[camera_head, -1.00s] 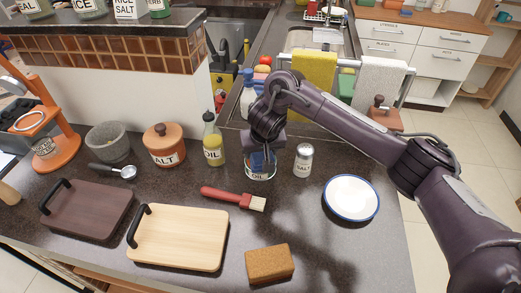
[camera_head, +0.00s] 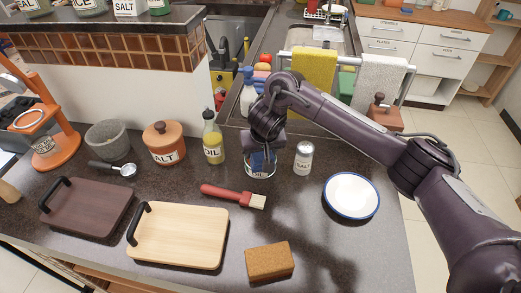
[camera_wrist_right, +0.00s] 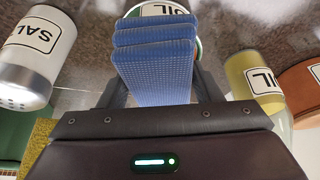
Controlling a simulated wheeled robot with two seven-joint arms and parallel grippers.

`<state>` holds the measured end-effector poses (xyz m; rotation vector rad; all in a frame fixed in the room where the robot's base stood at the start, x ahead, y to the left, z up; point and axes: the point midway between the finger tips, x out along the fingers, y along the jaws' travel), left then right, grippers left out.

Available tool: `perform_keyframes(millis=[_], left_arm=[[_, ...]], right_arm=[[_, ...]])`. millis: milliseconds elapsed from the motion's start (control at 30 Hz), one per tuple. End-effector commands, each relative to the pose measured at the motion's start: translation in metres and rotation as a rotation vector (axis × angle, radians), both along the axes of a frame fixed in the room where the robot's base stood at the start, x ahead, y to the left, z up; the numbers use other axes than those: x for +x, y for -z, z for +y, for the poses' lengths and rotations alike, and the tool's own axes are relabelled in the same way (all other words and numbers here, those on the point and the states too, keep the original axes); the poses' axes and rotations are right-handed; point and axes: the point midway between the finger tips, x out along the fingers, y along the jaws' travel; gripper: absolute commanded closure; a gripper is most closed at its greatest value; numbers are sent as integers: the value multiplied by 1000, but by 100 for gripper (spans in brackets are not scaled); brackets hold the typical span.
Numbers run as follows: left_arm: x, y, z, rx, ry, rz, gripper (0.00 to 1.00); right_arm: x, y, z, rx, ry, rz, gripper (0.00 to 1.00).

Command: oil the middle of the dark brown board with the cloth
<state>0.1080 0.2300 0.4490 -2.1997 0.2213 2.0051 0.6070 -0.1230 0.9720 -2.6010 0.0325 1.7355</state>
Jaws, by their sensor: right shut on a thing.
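The dark brown board (camera_head: 88,207) with a black handle lies at the left of the counter. My right gripper (camera_head: 262,160) points down over a small white pot labelled OIL (camera_head: 260,172) and is shut on the blue folded cloth (camera_head: 257,159). In the right wrist view the cloth (camera_wrist_right: 154,62) sits between the fingers, with the OIL pot (camera_wrist_right: 178,10) beyond it. The cloth's lower end is at or in the pot's mouth; its depth is hidden. My left gripper does not show.
A pale wooden board (camera_head: 180,236), a red brush (camera_head: 232,196) and a brown sponge block (camera_head: 269,262) lie in front. An oil bottle (camera_head: 212,140), salt pot (camera_head: 164,144) and salt shaker (camera_head: 303,160) stand nearby. A white plate (camera_head: 351,196) is at right.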

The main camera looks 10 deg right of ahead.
Motion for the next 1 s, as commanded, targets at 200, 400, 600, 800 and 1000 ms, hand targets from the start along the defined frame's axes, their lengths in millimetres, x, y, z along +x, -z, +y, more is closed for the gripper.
perform_keyframes(millis=[200,400,600,800,1000], left_arm=[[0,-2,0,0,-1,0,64],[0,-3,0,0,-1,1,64],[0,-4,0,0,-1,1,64],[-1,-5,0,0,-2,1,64],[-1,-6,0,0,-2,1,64]], right_arm=[[0,0,0,0,1,0,64],[0,0,0,0,1,0,64],[0,0,0,0,1,0,64],[0,0,0,0,0,0,64],[0,1,0,0,0,1,64]])
